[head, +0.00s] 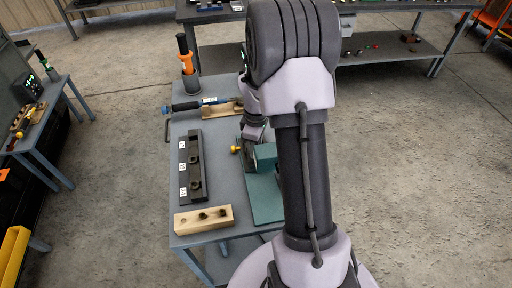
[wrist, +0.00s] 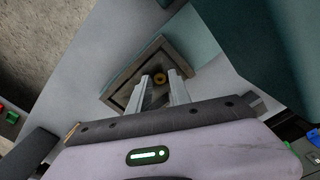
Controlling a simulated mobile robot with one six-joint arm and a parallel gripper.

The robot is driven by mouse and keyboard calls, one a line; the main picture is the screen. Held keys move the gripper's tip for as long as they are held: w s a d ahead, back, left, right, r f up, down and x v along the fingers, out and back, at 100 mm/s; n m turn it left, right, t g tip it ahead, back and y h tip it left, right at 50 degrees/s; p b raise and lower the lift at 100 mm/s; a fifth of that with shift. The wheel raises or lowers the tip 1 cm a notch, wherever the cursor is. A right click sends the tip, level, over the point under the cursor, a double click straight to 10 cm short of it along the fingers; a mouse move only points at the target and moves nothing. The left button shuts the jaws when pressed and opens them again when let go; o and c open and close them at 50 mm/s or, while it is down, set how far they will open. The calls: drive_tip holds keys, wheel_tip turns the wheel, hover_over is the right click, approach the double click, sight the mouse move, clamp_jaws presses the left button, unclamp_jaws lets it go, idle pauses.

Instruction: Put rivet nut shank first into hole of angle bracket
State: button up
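In the wrist view, my gripper (wrist: 160,84) points down with its two fingers apart.
The grey bench (head: 217,150) carries a black rail with white labels (head: 190,165), a wooden block with holes (head: 204,218) and a green mat (head: 264,200). An orange-handled tool (head: 185,58) stands at the back.

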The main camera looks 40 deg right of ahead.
drive_tip(key=shift+o, duration=1)
wheel_tip(320, 180, up, 18)
drive_tip(key=p, duration=0.6)
drive_tip(key=s+a+r+m+t+b, duration=0.2)
drive_tip(key=s+a+r+m+b, duration=0.15)
drive_tip(key=a, duration=0.45)
drive_tip(key=s+a+r+m+t+b, duration=0.2)
drive_tip(key=s+a+m+b, duration=0.15)
drive_tip(key=a, duration=0.55)
drive_tip(key=s+a+f+m+t+y+b, duration=0.1)
drive_tip(key=s+a+f+m+y+b, duration=0.1)
drive_tip(key=s+a+m, duration=0.2)
drive_tip(key=s+a, duration=0.3)
drive_tip(key=s, duration=0.3)
drive_tip(key=shift+s+a+f+t, duration=0.25)
drive_tip(key=shift+a+t, duration=0.15)
